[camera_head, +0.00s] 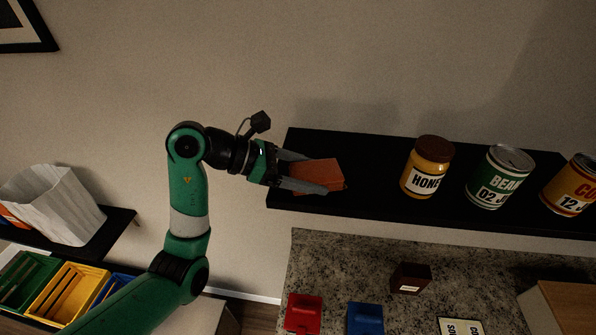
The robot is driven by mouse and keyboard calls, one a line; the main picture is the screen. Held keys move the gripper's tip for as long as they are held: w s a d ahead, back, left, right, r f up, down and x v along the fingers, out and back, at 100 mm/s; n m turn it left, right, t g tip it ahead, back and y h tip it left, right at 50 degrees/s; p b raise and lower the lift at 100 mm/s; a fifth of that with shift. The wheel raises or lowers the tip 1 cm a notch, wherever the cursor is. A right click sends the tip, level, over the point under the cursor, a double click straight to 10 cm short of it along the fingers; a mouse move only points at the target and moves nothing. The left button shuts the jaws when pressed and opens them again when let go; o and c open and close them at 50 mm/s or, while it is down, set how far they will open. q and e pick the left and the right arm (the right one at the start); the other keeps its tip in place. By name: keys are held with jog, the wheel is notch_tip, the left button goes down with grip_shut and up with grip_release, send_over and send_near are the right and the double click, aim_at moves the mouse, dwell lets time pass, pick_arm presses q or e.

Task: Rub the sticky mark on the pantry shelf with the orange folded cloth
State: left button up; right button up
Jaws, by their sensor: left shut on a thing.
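The orange folded cloth (319,172) is held between the fingers of my left gripper (306,177). It is over the left end of the black pantry shelf (375,204) and looks to be at or just above its surface; I cannot tell if it touches. No sticky mark shows on the bare parts of the shelf; the cloth and gripper cover part of its left end. My right gripper is not in view.
A honey jar (427,168), a beans can (497,177) and another can (573,185) stand on the shelf to the right. Below, a stone counter (335,263) holds a red item (303,313), a blue item (365,318) and a dark box (411,278). Crates (75,288) are at lower left.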

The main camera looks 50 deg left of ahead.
aim_at(290, 173)
pick_arm(q)
jog(key=shift+w+d+f, duration=0.15)
jog(key=shift+w+d, duration=1.1)
jog(key=shift+d, duration=0.25)
jog(key=shift+w+d+p, duration=0.55)
jog(key=shift+w+d, duration=0.65)
jog(key=shift+d, duration=0.3)
jog(key=shift+f, duration=0.1)
jog(key=shift+s+a+p, duration=0.55)
jog(key=shift+s+a, duration=0.25)
jog(key=shift+a, duration=0.2)
jog(key=shift+s+a+p, duration=0.5)
jog(key=shift+s+a, duration=0.3)
jog(key=shift+a, duration=0.2)
jog(key=shift+s+a+r, duration=0.2)
jog(key=shift+s+a, duration=0.65)
jog(key=shift+a, duration=0.15)
jog(key=shift+a, duration=0.1)
jog(key=shift+s+a+f, duration=0.2)
jog(key=shift+s+a, duration=0.95)
jog(key=shift+a, duration=0.2)
jog(key=shift+r, duration=0.15)
